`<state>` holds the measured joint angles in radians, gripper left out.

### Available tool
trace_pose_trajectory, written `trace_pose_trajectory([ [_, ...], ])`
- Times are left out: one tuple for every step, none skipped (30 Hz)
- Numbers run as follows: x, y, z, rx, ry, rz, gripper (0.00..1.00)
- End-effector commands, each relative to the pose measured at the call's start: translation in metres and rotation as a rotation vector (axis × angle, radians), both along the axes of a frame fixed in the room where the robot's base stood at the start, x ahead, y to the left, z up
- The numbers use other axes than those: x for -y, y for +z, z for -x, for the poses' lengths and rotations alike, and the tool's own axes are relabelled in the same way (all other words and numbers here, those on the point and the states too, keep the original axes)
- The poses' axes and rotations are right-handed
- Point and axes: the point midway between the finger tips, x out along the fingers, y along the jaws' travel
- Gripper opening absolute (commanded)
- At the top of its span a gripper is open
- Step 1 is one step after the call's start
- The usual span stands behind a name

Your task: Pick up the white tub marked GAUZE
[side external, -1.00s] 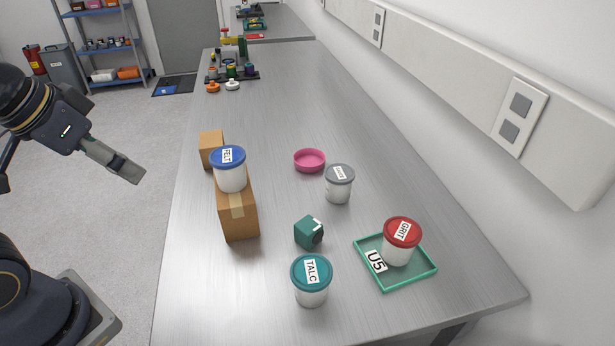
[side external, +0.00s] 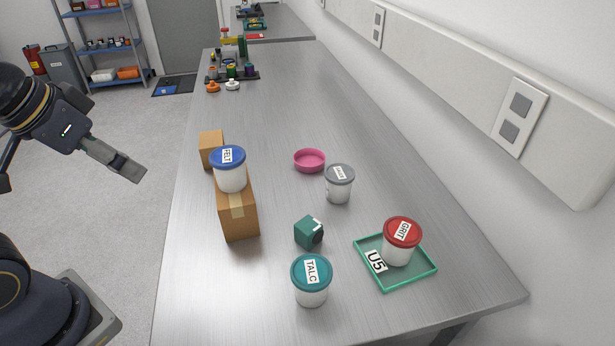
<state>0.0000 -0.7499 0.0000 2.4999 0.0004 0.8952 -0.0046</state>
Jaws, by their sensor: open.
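A white tub with a grey lid (side external: 339,185) stands upright on the bench, right of the middle. Its label is too small to read surely. The other white tubs read FELT on a blue lid (side external: 230,172), TALC on a teal lid (side external: 311,282) and GRIT on a red lid (side external: 401,240). My gripper (side external: 137,172) is open and empty, in the air left of the bench, well apart from all the tubs.
The FELT tub sits on a cardboard box (side external: 238,217), with a smaller box (side external: 211,149) behind. The GRIT tub sits in a green tray (side external: 385,284) marked U5. A pink bowl (side external: 310,161) and a teal block (side external: 308,232) lie near the grey-lidded tub. A wall runs along the right.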

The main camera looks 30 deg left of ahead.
Motion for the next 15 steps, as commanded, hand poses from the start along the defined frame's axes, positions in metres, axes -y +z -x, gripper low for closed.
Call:
trace_pose_trajectory([
  [0.0,0.007,-0.005,0.025,0.004,0.0,0.95],
  [-0.001,0.015,-0.01,0.048,0.005,-0.001,0.95],
  [-0.001,0.027,-0.018,0.079,0.006,-0.003,0.95],
  [0.0,0.037,-0.027,0.098,0.006,-0.004,0.95],
  [0.0,0.047,-0.037,0.113,0.002,-0.006,0.95],
  [0.003,0.059,-0.055,0.129,-0.005,-0.009,0.95],
  [0.006,0.068,-0.069,0.138,-0.014,-0.01,0.95],
  [0.009,0.075,-0.083,0.143,-0.022,-0.012,0.95],
  [0.015,0.083,-0.104,0.149,-0.037,-0.012,0.95],
  [0.02,0.087,-0.121,0.151,-0.048,-0.012,0.95],
  [0.026,0.09,-0.137,0.15,-0.061,-0.012,0.95],
  [0.034,0.091,-0.159,0.147,-0.079,-0.012,0.95],
  [0.041,0.091,-0.176,0.144,-0.092,-0.012,0.95],
  [0.049,0.088,-0.193,0.139,-0.108,-0.011,0.95],
  [0.061,0.082,-0.216,0.128,-0.127,-0.01,0.95],
])
